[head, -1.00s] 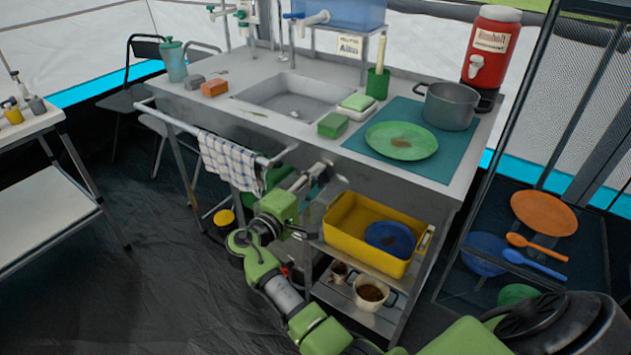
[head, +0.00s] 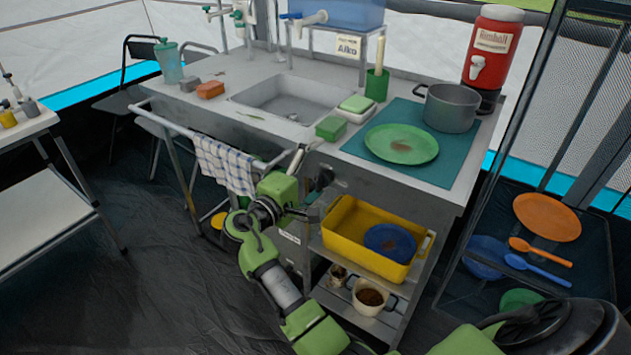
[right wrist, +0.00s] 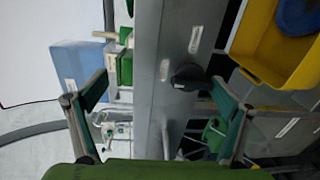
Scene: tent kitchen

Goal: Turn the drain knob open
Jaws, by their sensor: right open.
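The drain knob (head: 322,179) is a dark round knob on the front panel of the steel sink unit, right of the towel. In the right wrist view the dark knob (right wrist: 188,77) stands out from the grey panel, between the fingers in the picture and nearer the right one. My right gripper (head: 308,187) is open and empty in front of the panel, one finger above and one below the knob's level. Its two spread fingers also show in the right wrist view (right wrist: 160,79). I cannot tell any contact with the knob. My left gripper is not in view.
A checked towel (head: 224,163) hangs on the rail left of the gripper. A yellow tub (head: 349,254) with a blue bowl stands on the shelf close below right. The sink basin (head: 292,97) is above. Open dark floor (head: 170,275) lies to the left.

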